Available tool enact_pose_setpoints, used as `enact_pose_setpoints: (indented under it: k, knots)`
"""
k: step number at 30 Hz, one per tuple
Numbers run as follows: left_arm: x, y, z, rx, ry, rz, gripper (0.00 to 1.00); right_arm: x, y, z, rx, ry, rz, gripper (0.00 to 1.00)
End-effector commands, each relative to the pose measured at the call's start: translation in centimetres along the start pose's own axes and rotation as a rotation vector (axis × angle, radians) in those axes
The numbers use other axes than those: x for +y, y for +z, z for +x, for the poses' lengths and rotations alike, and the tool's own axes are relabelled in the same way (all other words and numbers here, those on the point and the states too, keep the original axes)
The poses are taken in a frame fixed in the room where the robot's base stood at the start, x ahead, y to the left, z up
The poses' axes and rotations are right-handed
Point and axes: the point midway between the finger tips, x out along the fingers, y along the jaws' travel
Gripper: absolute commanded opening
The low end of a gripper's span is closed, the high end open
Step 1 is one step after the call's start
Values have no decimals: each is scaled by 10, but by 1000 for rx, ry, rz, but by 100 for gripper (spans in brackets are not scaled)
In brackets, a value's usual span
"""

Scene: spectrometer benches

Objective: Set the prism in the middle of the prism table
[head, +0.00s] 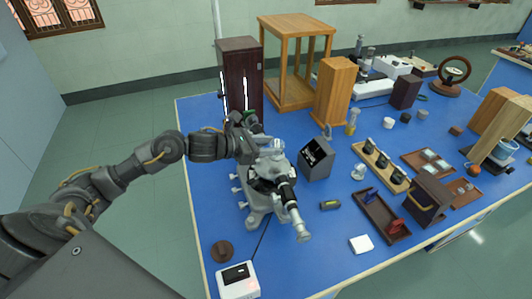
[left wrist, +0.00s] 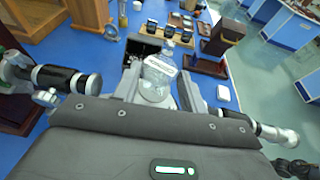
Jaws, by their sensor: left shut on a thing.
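The spectrometer (head: 259,204) stands on the blue bench, its black-and-silver telescope (head: 287,198) pointing toward the front right. My left gripper (head: 270,153) is over the middle of the spectrometer. In the left wrist view its two grey fingers (left wrist: 161,92) are shut on a clear glass piece with a pale label-like patch (left wrist: 159,68), which I take to be the prism. The spectrometer's tubes show on both sides in the wrist view. The prism table is hidden under the gripper and glass, so I cannot tell whether the prism touches it. My right gripper is out of view.
A dark box with a slanted face (head: 316,160) stands just right of the spectrometer. A tall dark cabinet (head: 240,75) is behind it. A white box (head: 238,281) and a brown knob-like piece (head: 221,251) lie in front. Trays and wooden boxes fill the right.

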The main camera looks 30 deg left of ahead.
Motion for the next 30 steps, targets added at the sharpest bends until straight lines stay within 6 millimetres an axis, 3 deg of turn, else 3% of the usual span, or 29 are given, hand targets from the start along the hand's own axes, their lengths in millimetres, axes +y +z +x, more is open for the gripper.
enact_pose_setpoints:
  k: [11,23,24,29,30]
  knots:
    - [6,-36,7,1,2,-3,14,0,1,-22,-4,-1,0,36]
    - [6,-43,9,-1,2,1,14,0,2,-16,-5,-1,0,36]
    - [6,-43,9,0,2,0,43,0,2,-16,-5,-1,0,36]
    - [6,-42,8,0,2,0,64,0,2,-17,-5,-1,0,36]
    - [6,-42,8,0,2,0,64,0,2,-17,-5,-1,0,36]
